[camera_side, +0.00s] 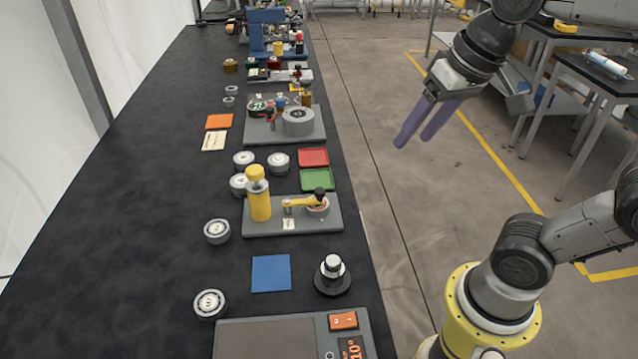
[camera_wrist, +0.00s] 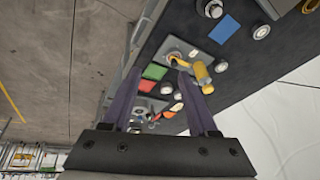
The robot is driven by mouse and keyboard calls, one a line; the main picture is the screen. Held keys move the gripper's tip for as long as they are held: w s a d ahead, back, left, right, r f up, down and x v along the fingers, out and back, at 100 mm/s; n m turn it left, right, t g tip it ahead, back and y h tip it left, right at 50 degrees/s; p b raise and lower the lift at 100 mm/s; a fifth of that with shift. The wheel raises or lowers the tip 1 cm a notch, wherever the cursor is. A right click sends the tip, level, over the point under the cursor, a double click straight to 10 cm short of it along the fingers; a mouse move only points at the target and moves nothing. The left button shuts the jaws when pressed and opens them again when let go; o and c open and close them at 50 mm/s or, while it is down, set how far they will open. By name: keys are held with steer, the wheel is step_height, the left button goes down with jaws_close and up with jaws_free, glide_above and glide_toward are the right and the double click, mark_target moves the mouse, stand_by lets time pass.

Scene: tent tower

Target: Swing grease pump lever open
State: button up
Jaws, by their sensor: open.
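The grease pump has a yellow upright cylinder (camera_side: 259,200) on a grey base plate (camera_side: 280,226) on the black bench. The cylinder (camera_wrist: 201,73) and lever (camera_wrist: 180,62) also show beyond the fingers in the wrist view. My gripper (camera_side: 414,143) has two purple fingers, open and empty. It hangs right of the bench edge, above and well apart from the pump. The wrist view shows the fingers (camera_wrist: 160,80) spread with nothing between them.
Red (camera_side: 313,157) and green (camera_side: 317,180) trays sit just behind the pump plate. White-and-grey round parts (camera_side: 217,231) stand to its left. A blue square (camera_side: 271,273) and a dark round stand (camera_side: 332,276) lie in front. Air between gripper and bench looks clear.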

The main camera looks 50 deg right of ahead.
steer(key=w+a+r+m+g, duration=0.1)
steer(key=w+m+g, duration=0.1)
steer(key=w, duration=0.9)
steer(key=g, duration=0.2)
glide_above(320, 189)
step_height(320, 189, down, 5)
step_height(320, 189, down, 14)
steer(key=shift+a+f, duration=0.1)
steer(key=shift+f, duration=0.05)
jaws_close()
stand_by(0.6)
